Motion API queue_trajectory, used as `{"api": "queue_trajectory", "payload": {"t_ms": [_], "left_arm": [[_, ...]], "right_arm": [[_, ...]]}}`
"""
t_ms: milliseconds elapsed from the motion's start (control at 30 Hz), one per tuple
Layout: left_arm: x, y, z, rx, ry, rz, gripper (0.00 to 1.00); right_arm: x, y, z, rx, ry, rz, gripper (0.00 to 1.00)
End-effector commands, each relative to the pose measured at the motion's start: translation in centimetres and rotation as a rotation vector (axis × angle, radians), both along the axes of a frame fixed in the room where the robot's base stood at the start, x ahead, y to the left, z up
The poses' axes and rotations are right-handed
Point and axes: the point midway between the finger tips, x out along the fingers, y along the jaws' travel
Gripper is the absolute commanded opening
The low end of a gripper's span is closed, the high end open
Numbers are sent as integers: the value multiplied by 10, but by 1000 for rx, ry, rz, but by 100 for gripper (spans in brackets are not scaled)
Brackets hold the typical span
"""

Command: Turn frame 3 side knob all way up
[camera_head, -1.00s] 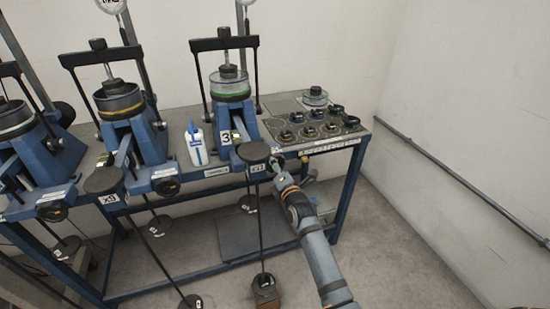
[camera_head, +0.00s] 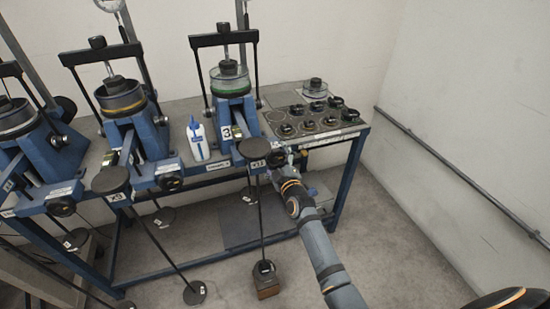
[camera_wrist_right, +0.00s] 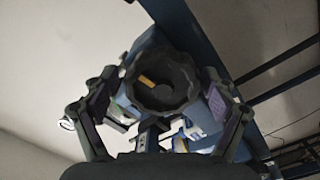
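The mark points to the left and slightly up. My right gripper (camera_head: 276,159) is at the front of frame 3, beside a black round disc, and hides the knob in the head view. In the wrist view its fingers (camera_wrist_right: 162,100) are open, one on each side of the knob, with no clear contact. My left gripper is out of view.
A black disc (camera_head: 254,147) on a hanging rod stands just left of my right gripper. A white bottle (camera_head: 197,140) stands between frame 3 and the neighbouring frame (camera_head: 125,100). Several dark round parts lie on a panel (camera_head: 270,120) to the right. Floor at right is clear.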

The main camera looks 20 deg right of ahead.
Motion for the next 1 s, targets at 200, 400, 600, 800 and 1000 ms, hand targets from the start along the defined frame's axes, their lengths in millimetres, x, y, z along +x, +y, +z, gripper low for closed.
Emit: {"api": "queue_trajectory", "payload": {"t_ms": [200, 400, 600, 800, 1000], "left_arm": [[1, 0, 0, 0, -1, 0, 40], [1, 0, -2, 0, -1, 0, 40], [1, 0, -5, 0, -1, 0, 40], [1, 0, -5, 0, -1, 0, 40], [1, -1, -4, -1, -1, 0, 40]], "right_arm": [[-6, 0, -3, -1, 5, 0, 85], [-35, -1, -5, -2, 8, 1, 85], [-58, -1, -4, -1, 7, 1, 85], [-61, -2, -4, -2, 7, 1, 85], [-61, -1, -4, -2, 7, 1, 85]]}}
